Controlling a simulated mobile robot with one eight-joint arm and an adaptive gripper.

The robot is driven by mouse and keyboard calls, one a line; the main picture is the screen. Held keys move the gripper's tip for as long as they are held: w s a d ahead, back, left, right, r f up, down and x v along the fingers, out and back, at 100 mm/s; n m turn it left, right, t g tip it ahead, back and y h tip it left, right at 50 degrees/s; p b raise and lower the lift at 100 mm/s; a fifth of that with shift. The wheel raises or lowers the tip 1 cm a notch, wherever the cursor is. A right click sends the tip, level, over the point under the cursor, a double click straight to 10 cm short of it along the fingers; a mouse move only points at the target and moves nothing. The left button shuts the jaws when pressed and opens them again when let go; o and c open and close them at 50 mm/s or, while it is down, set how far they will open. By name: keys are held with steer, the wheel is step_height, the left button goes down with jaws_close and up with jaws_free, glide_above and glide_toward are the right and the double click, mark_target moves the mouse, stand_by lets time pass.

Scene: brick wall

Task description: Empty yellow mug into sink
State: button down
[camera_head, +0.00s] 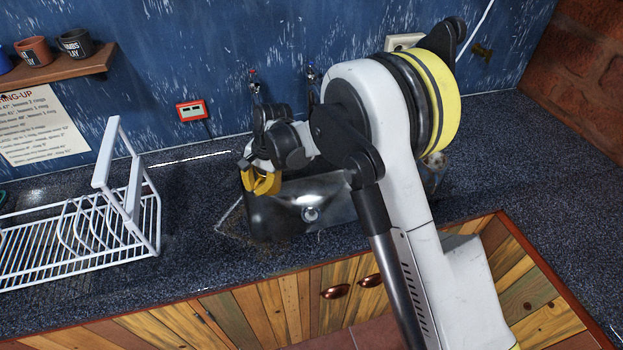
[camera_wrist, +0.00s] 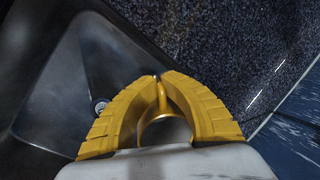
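My gripper (camera_wrist: 157,76) has two yellow ribbed fingers, which come together at their tips in the wrist view. Between them is a yellow mug (camera_wrist: 161,97), seen as a narrow upright strip and a curved rim; the fingers hide much of it. In the head view my gripper (camera_head: 262,186) hangs over the left back part of the sink, and mug and fingers cannot be told apart there. The metal sink (camera_head: 280,222) is set in the counter; it also fills the left of the wrist view (camera_wrist: 40,75). The mug's contents cannot be seen.
A white dish rack (camera_head: 80,240) stands on the speckled counter (camera_head: 190,185) left of the sink. Taps (camera_head: 254,84) stand behind the sink. A wooden shelf (camera_head: 60,68) with several mugs is at the upper left. Counter between rack and sink is clear.

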steer(key=r+h+p, duration=0.1)
steer(key=r, duration=0.1)
steer(key=w+r+h+p, duration=0.1)
steer(key=r, duration=0.2)
steer(key=r+g+h+p, duration=0.1)
steer(key=r, duration=0.1)
steer(key=shift+w+d+r+m+h, duration=0.25)
steer(key=shift+r+m+h, duration=0.05)
steer(key=shift+m, duration=0.1)
steer(key=shift+w+d+r+m+h+p, duration=0.15)
steer(key=shift+w+d+r+h+p, duration=0.1)
steer(key=shift+r+h, duration=0.25)
steer(key=shift+w+d+r+m+h+p, duration=0.1)
steer(key=shift+d+r+m+h+p, duration=0.1)
steer(key=shift+r+h, duration=0.25)
